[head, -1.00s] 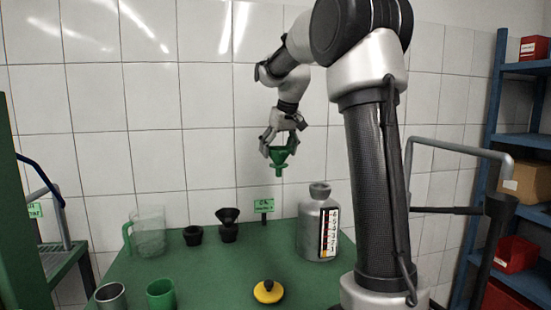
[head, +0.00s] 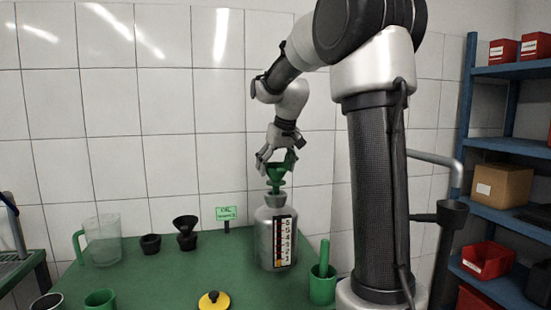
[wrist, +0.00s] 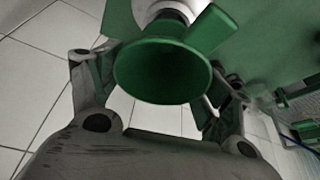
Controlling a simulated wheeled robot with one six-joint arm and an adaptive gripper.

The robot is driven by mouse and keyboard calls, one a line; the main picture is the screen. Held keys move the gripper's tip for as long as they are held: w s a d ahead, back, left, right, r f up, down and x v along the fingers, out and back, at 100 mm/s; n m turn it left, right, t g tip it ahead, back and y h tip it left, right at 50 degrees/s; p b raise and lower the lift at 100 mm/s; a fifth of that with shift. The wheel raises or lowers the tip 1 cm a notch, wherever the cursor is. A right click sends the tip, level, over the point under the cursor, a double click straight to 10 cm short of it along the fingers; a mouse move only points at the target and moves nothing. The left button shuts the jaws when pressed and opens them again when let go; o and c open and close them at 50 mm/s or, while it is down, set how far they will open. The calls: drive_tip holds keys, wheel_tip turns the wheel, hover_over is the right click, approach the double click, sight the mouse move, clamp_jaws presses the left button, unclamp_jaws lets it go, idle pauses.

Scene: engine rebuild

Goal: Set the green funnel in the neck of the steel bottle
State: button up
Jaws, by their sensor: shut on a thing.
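The green funnel (head: 276,178) is upright in my gripper (head: 276,164), wide mouth up, its spout pointing down. My gripper is shut on it near the cone. In the head view the spout is right above the neck of the steel bottle (head: 268,235); I cannot tell whether its tip is just over or inside the opening. The bottle stands upright on the green table, with a number scale on its front. In the wrist view the funnel's dark round mouth (wrist: 162,72) fills the middle between the fingers, and the bottle's pale top (wrist: 168,12) is partly hidden behind it.
On the green table (head: 165,275) stand a clear jug (head: 103,241), a small black cup (head: 150,244), a black funnel (head: 186,232), a yellow lid (head: 213,301) and a green container (head: 322,285). Blue shelves (head: 485,135) are at right.

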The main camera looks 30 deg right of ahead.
sight(275, 175)
drive_tip(key=shift+f, duration=1.15)
drive_tip(key=shift+f, duration=0.6)
idle(0.4)
drive_tip(key=o, duration=0.7)
drive_tip(key=shift+v, duration=5.5)
